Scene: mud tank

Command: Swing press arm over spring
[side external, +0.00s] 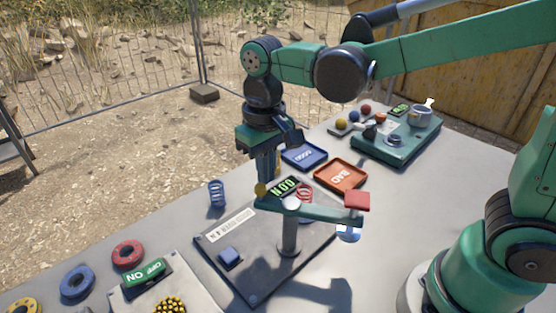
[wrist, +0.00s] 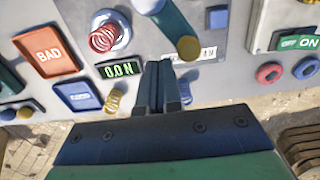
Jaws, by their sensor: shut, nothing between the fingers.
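The green press arm (side external: 318,211) is a bar on a grey post (side external: 289,237), with a yellow knob (side external: 260,189) at its left end and a red block (side external: 357,200) at its right end. In the wrist view the knob (wrist: 189,48) is up and right of my fingertips. The red spring (wrist: 103,38) stands on a pale round seat, left of the press arm (wrist: 170,18) and not under it. In the side view the spring (side external: 303,191) is partly hidden behind the arm. My gripper (side external: 266,178) points down, shut and empty, near the knob; contact is unclear.
A force display (wrist: 121,69) reads 0.0N. The blue tray (side external: 304,156) and orange BAD tray (side external: 341,176) lie behind the press. A blue spring (side external: 217,193) stands left of it. A green ON/OFF switch (side external: 147,277) and rings lie at front left.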

